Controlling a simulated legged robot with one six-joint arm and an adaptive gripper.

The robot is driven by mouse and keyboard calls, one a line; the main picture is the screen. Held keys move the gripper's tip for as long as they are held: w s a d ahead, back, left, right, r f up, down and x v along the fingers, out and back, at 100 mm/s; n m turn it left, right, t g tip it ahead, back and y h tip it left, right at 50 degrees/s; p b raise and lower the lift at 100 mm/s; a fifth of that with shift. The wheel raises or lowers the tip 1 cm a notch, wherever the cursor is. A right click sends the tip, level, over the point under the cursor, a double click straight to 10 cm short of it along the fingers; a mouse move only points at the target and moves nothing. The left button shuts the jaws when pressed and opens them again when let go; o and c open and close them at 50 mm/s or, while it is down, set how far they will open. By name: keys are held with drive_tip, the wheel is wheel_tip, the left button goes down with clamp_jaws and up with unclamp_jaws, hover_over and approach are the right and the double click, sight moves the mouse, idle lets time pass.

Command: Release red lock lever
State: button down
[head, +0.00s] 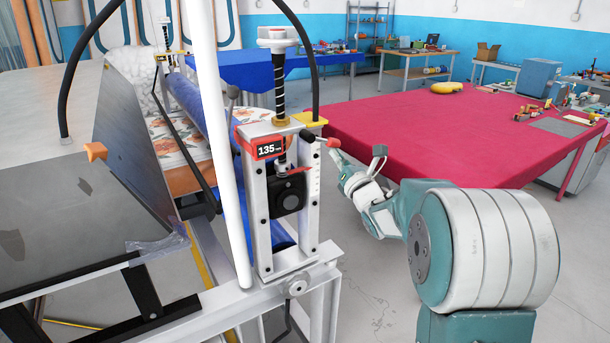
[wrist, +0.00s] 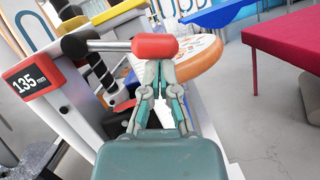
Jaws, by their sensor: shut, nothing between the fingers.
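The red lock lever grip (head: 333,142) sits on the end of a short metal rod at the upper right of the press post, beside the 135 mm display. In the wrist view the red grip (wrist: 155,46) is across the top middle, with its rod running left to a black knob. My gripper (head: 338,157) reaches up from the right, with its tips close to the red grip. In the wrist view my gripper (wrist: 157,68) is shut and empty, and its fingertips are just at the lower edge of the grip. I cannot tell whether they touch it.
The post (head: 255,200) carries a threaded spindle (head: 278,80), and a white upright tube (head: 215,150) stands left of it. A blue roller (head: 195,105) with floral sheet lies behind. A red-covered table (head: 430,130) is to the right. Bare floor lies between.

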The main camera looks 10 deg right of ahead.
drive_tip(key=shift+w+d+r, duration=0.1)
drive_tip(key=shift+d+r, duration=0.25)
drive_tip(key=shift+r, duration=0.3)
drive_tip(key=shift+w+d+r, duration=0.1)
drive_tip(key=shift+d+r, duration=0.2)
drive_tip(key=shift+r, duration=0.35)
